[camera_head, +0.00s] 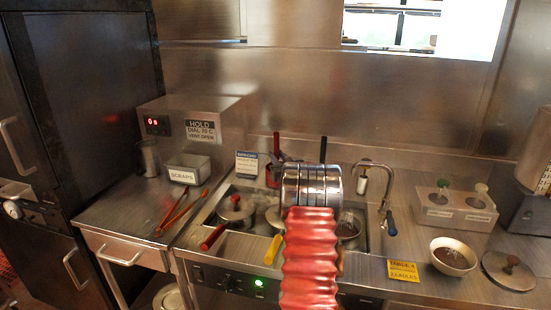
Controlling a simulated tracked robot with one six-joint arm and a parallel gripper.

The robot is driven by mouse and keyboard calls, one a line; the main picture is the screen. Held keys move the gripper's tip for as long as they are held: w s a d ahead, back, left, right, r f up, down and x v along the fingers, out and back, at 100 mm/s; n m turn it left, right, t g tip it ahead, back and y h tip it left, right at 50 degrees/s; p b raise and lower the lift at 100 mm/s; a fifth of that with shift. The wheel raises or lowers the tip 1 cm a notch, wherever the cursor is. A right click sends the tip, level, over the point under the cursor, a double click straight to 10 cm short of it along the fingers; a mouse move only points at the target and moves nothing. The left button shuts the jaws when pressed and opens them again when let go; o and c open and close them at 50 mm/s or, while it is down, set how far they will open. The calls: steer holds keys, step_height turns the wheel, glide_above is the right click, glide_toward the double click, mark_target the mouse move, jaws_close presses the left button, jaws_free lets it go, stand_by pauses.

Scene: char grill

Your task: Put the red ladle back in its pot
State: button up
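My arm, with a red ribbed sleeve and a metal wrist, rises in the middle of the view and hides much of the well behind it. My gripper lies beyond the wrist, and its fingers cannot be made out. A dark red upright handle (276,145), which looks like the red ladle's, stands just left of the wrist; its lower end is hidden. Whether my gripper touches it is unclear. A lidded pot (235,208) with a red handle (213,237) sits at the left of the well. A yellow handle (272,250) points forward beside it.
A black handle (323,149) stands behind the wrist. A pot (348,226) and a tap (385,185) are at right. A brown-filled bowl (453,257), loose lid (509,270) and yellow card (403,271) lie further right. Tongs (180,212) and a scraps bin (188,168) are at left.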

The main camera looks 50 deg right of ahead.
steer(key=o, duration=0.3)
steer(key=shift+o, duration=0.2)
steer(key=shift+r, duration=0.15)
steer(key=v, duration=1.2)
stand_by(0.5)
steer(key=shift+w, duration=0.1)
